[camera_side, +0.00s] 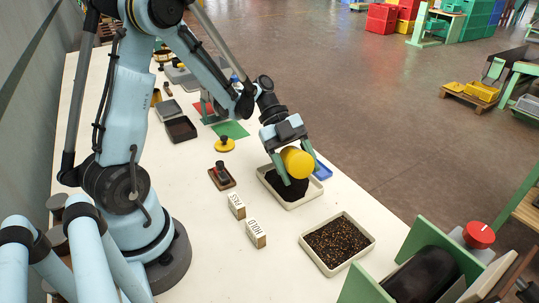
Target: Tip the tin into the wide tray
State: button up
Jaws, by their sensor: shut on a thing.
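My gripper (297,160) has green fingers and is shut on a yellow tin (298,163). The tin is tipped well over, close to lying on its side, above a cream tray (313,200) that holds a dark, nearly black heap. I cannot see the tin's opening or whether anything is falling from it. A second cream tray (306,251), nearer the camera, holds brown speckled grains. I cannot tell for sure which of the two is the wide tray.
A green-sided machine with a dark drum (425,276) is at front right. Bare white table lies between.

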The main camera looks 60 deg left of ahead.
jog(key=shift+r, duration=0.55)
jog(key=shift+f, duration=0.85)
jog(key=shift+r, duration=0.85)
jog(key=shift+f, duration=0.9)
